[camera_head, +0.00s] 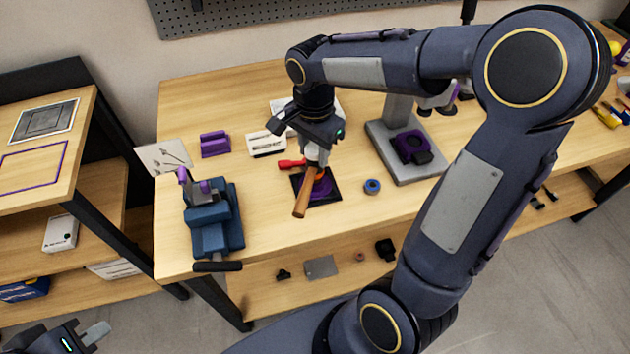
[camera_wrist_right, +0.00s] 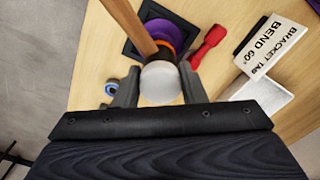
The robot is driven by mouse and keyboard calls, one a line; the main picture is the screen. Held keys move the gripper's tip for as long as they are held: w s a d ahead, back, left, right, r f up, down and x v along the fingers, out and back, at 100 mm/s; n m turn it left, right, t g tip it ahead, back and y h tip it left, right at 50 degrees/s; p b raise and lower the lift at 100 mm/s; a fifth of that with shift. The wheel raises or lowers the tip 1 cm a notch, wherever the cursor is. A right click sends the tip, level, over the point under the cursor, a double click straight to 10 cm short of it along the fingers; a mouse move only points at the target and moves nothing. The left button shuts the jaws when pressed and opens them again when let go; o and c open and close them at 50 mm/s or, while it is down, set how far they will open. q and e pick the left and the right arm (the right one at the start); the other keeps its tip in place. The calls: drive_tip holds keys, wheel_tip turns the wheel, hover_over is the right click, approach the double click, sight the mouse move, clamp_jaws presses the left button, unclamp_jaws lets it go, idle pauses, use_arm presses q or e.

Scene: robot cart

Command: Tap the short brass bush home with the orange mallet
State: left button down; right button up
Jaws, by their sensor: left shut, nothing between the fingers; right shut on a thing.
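The orange mallet (camera_head: 303,197) has a wooden handle, an orange band and a white rounded face. My right gripper (camera_head: 315,150) is shut on its head, and the handle slants down toward the front of the table. In the right wrist view, the white face (camera_wrist_right: 161,86) sits between the fingers (camera_wrist_right: 160,74). Beyond it is a purple round fixture (camera_wrist_right: 163,28) on a black square base (camera_head: 334,192). I cannot tell whether the mallet touches the fixture. The brass bush cannot be made out. My left gripper (camera_head: 88,338) is shut and empty at the lower left, off the table.
A red-handled tool (camera_head: 290,163) lies beside the fixture. A blue tape roll (camera_head: 372,186) is to its right, and a grey press stand (camera_head: 418,170) further right. A blue vise (camera_head: 212,222) stands at left. A purple block (camera_head: 215,144) and white tray (camera_head: 266,144) lie behind.

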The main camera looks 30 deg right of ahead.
drive_tip(key=shift+f+b, duration=0.75)
drive_tip(key=shift+f, duration=0.2)
idle(0.6)
idle(0.4)
drive_tip(key=shift+r+p, duration=0.7)
drive_tip(key=shift+r, duration=0.1)
drive_tip(key=shift+r, duration=0.1)
wheel_tip(320, 180, up, 5)
drive_tip(key=p, duration=0.4)
